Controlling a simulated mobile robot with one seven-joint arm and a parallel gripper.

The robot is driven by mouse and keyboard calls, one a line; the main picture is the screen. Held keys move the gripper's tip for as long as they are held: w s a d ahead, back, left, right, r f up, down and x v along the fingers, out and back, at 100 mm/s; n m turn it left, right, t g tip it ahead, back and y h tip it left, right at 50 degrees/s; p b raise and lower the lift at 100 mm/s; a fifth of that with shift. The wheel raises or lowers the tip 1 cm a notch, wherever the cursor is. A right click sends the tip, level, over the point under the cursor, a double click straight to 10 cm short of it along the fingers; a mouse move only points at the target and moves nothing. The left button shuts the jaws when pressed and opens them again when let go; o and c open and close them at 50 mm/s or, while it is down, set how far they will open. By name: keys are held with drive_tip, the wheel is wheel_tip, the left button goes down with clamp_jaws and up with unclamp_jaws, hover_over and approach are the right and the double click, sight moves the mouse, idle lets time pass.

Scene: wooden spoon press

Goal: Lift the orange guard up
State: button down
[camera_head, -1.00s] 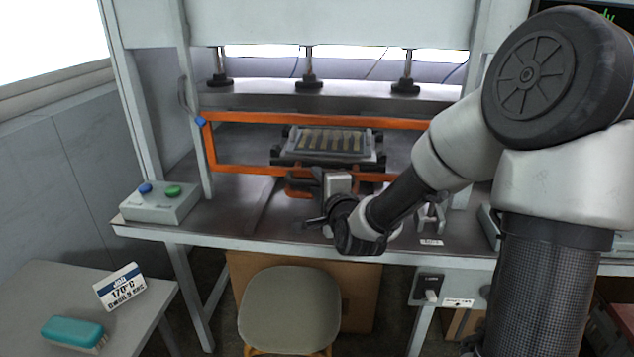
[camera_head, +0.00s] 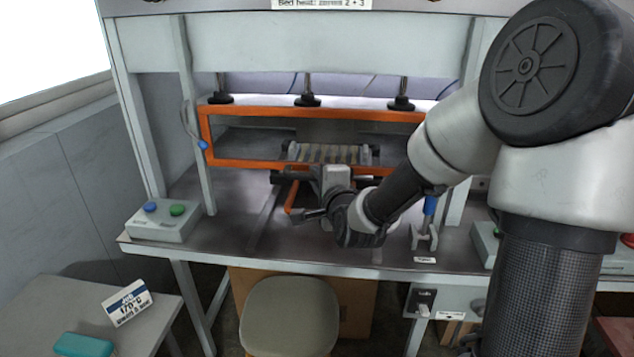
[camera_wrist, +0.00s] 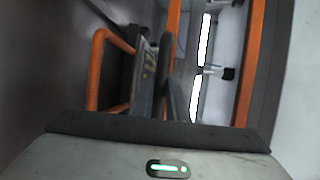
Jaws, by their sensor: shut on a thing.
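The orange guard (camera_head: 205,135) is a rectangular frame across the front of the press, with its lower bar raised above the bench. Its orange handle (camera_head: 292,197) hangs below the lower bar and also shows in the wrist view (camera_wrist: 95,75). My gripper (camera_head: 288,178) is at the handle, below the lower bar, and is shut on it. The exact contact is partly hidden by my wrist. Orange bars of the guard (camera_wrist: 250,60) also show at the right of the wrist view.
A tray of wooden strips (camera_head: 328,154) sits behind the guard. A button box (camera_head: 163,221) with blue and green buttons stands at left. A blue-handled clamp (camera_head: 428,220) stands right of my wrist. A stool (camera_head: 290,315) is in front of the bench.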

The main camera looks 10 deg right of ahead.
wheel_tip(320, 180, up, 19)
drive_tip(key=p, duration=1.3)
drive_tip(key=shift+r, duration=0.15)
drive_tip(key=c, duration=1.7)
unclamp_jaws()
drive_tip(key=shift+w, duration=0.1)
drive_tip(key=shift+c, duration=0.2)
